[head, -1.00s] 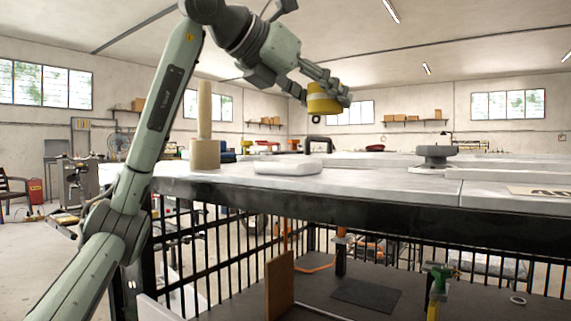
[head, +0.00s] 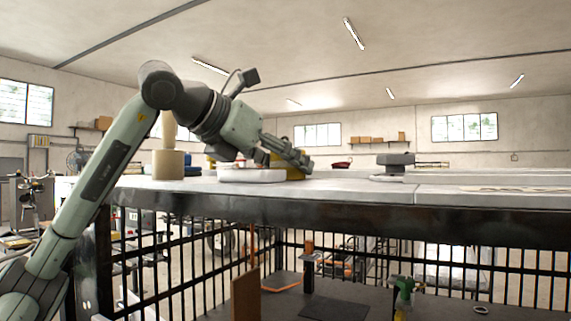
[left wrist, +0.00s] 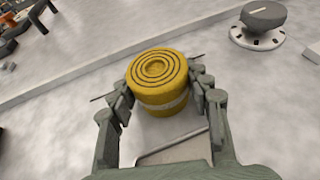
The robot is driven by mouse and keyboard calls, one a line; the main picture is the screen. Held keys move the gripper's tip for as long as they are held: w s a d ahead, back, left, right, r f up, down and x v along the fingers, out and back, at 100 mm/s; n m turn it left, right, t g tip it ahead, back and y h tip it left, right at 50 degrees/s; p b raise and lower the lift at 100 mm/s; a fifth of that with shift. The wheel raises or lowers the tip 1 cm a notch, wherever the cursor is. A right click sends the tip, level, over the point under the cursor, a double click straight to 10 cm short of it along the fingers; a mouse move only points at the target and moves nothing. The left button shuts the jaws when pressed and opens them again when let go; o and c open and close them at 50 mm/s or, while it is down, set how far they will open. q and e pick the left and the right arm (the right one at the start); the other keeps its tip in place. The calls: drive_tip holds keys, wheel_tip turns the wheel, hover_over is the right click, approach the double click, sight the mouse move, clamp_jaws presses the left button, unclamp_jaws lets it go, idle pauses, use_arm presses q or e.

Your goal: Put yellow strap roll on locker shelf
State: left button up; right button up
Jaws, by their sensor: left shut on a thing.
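The yellow strap roll (left wrist: 158,82) is a short cylinder with dark spiral rings on its top and a pale band round its side. It is upright between the two fingers of my left gripper (left wrist: 160,92), which is shut on it. I cannot tell whether the roll touches the worktop. My right gripper is out of view. I cannot make out a locker shelf for certain.
Below is a black barred frame with a dark lower shelf (head: 335,309), a brown board (head: 245,293) and a green spray bottle (head: 403,288).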

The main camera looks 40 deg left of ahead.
use_arm(q)
drive_tip(key=o, duration=1)
drive_tip(key=shift+f, duration=0.1)
drive_tip(key=shift+c, duration=0.2)
drive_tip(key=o, duration=0.4)
drive_tip(key=shift+o, duration=0.2)
